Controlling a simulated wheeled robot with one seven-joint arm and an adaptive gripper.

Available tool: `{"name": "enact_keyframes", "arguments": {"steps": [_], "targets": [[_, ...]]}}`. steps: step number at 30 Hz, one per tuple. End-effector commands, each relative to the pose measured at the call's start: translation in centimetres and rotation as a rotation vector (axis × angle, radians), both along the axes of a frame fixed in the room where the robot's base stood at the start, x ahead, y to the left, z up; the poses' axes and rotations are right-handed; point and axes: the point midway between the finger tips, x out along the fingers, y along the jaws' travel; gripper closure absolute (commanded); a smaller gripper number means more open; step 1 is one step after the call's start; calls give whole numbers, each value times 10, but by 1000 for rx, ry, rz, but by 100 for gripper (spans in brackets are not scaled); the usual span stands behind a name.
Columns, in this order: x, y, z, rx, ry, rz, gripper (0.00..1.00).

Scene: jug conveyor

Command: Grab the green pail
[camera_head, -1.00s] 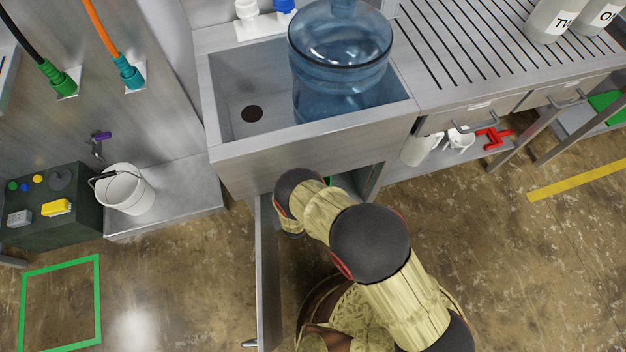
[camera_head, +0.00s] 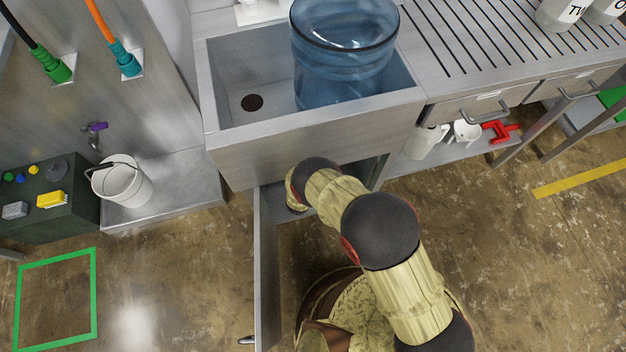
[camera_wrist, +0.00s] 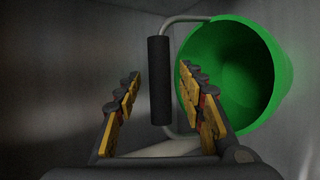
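The green pail (camera_wrist: 284,75) shows in the wrist view, inside a dim grey cabinet, its open mouth facing the camera. Its grey wire handle (camera_wrist: 190,19) carries a black grip (camera_wrist: 159,80) standing upright in the picture. My gripper (camera_wrist: 159,80) is open, with one finger on each side of the black grip in the picture. I see no clear contact, and the depth between fingertips and grip is hard to judge. The right finger overlaps the pail's left edge in view. In the head view the pail is hidden and my arm reaches into the cabinet under the sink.
The open cabinet door (camera_head: 266,270) stands left of my arm. A blue water jug (camera_head: 344,60) sits in the sink (camera_head: 310,140) above. A white bucket (camera_head: 122,184) stands on a low steel shelf at left. A red valve-like part (camera_head: 500,131) lies on the right lower shelf.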

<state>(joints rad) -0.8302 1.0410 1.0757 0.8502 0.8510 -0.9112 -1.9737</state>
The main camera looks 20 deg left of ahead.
Motion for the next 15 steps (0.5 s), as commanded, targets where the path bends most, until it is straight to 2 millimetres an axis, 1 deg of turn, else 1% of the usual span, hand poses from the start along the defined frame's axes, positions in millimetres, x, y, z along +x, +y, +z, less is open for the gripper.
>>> {"name": "enact_keyframes", "arguments": {"steps": [2,15], "targets": [[0,0,0,0,0,0,66],[0,0,0,0,1,0,91]]}}
